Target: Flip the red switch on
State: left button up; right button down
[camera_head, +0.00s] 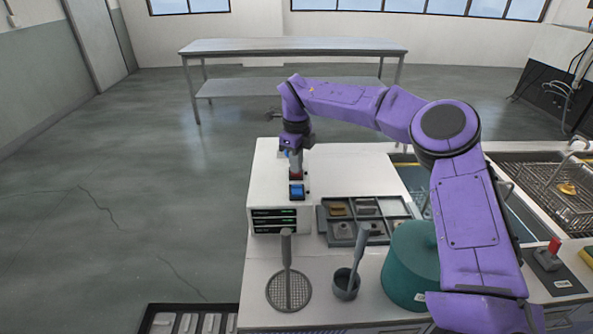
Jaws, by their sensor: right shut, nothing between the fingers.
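A white cabinet (262,190) stands at the left end of the bench. Which way the red switch is tilted is too small to tell. My left gripper is out of view.
A grey compartment tray (322,226), a round mesh strainer (288,291), a dark cup (346,283) and a teal drum (407,262) stand in front and to the right. A wire basket (545,185) is at far right. An empty metal table (300,45) stands behind.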

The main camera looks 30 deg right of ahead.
jog(key=shift+f+b, duration=0.3)
jog(key=shift+f, duration=0.3)
jog(key=shift+s, duration=0.1)
notch_tip(320, 180, up, 3)
jog(key=p, duration=0.3)
jog(key=shift+f, duration=0.15)
notch_tip(320, 180, up, 3)
jog(key=shift+f+p, duration=0.2)
jog(key=shift+p, duration=0.9)
jog(key=shift+r+p, duration=0.9)
jog(key=shift+r, duration=0.05)
jog(key=shift+f, duration=0.1)
